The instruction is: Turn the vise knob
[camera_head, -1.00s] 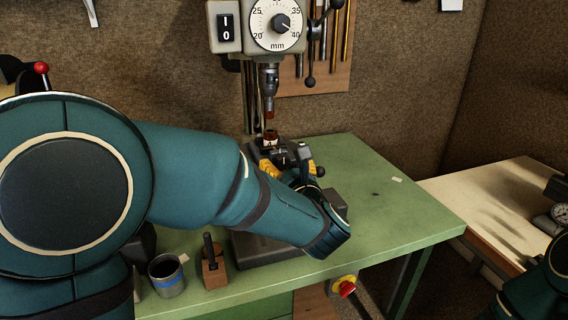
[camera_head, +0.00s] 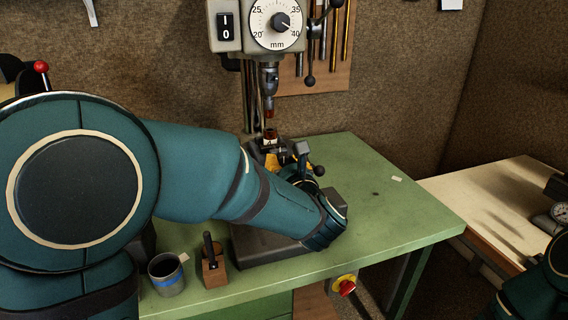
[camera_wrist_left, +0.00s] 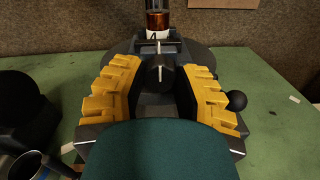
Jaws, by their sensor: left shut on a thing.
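The vise (camera_wrist_left: 155,48) stands under the drill chuck, with a copper-coloured cylinder (camera_wrist_left: 158,20) above its jaws; the cylinder also shows in the head view (camera_head: 270,134). The dark vise knob (camera_wrist_left: 158,70) is at the near end of the vise. My left gripper (camera_wrist_left: 158,82) has one yellow finger on each side of the knob and is shut on it. In the head view, my left gripper (camera_head: 272,161) is largely hidden behind my forearm. My right gripper is out of view; only part of my right arm shows at lower right.
The drill press (camera_head: 269,75) rises behind the vise. A black ball handle (camera_head: 319,171) sits right of the gripper. A grey mug (camera_head: 166,277) and a wooden block (camera_head: 214,272) stand at the green bench's (camera_head: 390,215) front left. The bench's right side is mostly clear.

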